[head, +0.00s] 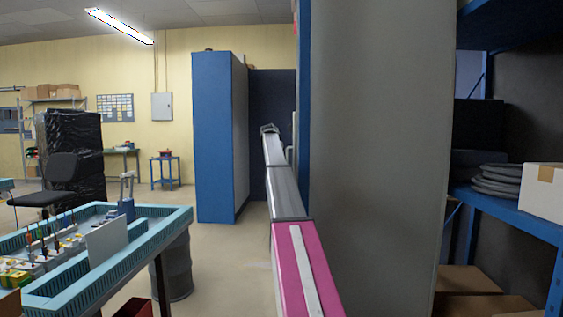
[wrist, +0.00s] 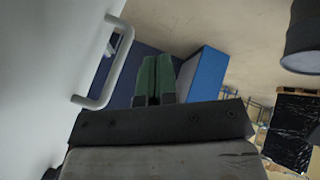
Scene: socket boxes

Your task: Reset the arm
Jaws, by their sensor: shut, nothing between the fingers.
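My arm (head: 290,215) reaches forward from the bottom of the head view, with a pink section near and a grey section farther out. It is stretched out alongside a tall grey panel. Its far end is small, and the fingers cannot be made out there. In the wrist view my gripper (wrist: 156,62) has two green fingers pressed together with nothing between them. A grey bar handle (wrist: 108,75) on a pale surface is to the left of the fingers, apart from them in the picture.
The tall grey panel (head: 378,160) stands close on the arm's right. A blue cabinet (head: 212,140) is ahead. A teal-edged workbench (head: 170,222) with several socket boxes is at left. Blue shelving (head: 515,218) with a white box (head: 542,190) is at right. Floor shows between bench and arm.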

